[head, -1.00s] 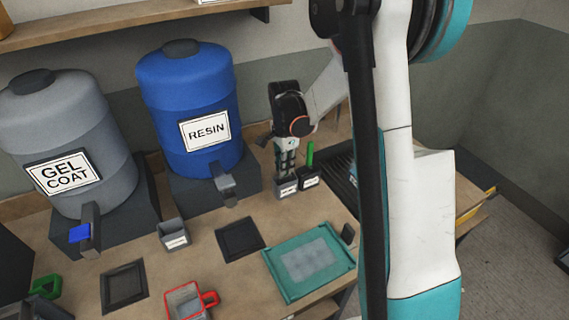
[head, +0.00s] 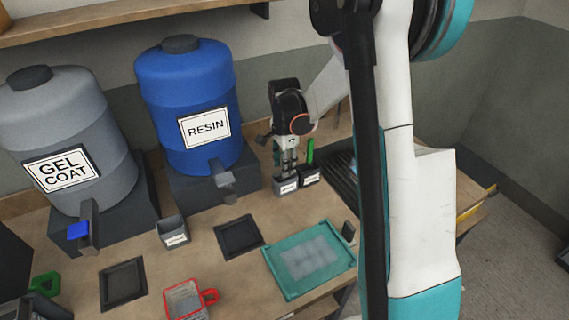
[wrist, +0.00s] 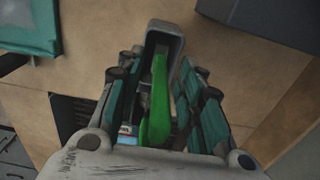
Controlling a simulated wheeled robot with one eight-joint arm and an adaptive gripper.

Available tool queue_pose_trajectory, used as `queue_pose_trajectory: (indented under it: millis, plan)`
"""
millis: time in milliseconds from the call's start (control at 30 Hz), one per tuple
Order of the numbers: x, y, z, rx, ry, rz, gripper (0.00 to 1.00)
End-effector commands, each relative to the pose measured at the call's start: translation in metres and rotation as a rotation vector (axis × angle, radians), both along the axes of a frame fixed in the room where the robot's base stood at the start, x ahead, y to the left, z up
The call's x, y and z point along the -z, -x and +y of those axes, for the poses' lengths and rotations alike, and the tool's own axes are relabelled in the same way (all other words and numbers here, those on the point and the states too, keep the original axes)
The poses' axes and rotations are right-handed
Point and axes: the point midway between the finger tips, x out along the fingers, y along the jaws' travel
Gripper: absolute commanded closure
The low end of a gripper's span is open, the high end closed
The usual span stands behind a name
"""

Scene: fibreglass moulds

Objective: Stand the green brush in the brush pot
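The green brush (head: 310,151) stands upright over the right-hand of two small labelled pots (head: 309,177). In the wrist view the brush (wrist: 158,105) runs lengthwise between the lines of my fingers, with gaps to both sides. Its lower end is hidden. The left-hand pot (head: 286,188) is directly under my gripper (head: 287,170); an open grey pot (wrist: 170,30) shows beyond the brush in the wrist view. My gripper (wrist: 160,65) points down with its fingers apart and nothing visibly clasped. The pot labels are too small to read.
A blue resin drum (head: 190,105) and a grey gel coat drum (head: 68,140) stand on dark blocks to the left. A teal mould (head: 310,262), a red jug (head: 188,300) and a grey cup (head: 173,232) sit on the bench. A dark ribbed rack (head: 342,178) is right of the pots.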

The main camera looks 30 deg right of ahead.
Motion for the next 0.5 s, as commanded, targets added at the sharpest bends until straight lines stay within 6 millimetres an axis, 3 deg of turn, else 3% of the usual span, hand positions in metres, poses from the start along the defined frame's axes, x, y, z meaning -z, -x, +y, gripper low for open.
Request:
queue_pose_trajectory:
  millis: [500]
  plan:
    - [-0.091, 0.001, 0.001, 0.0, 0.0, 0.0, 0.66]
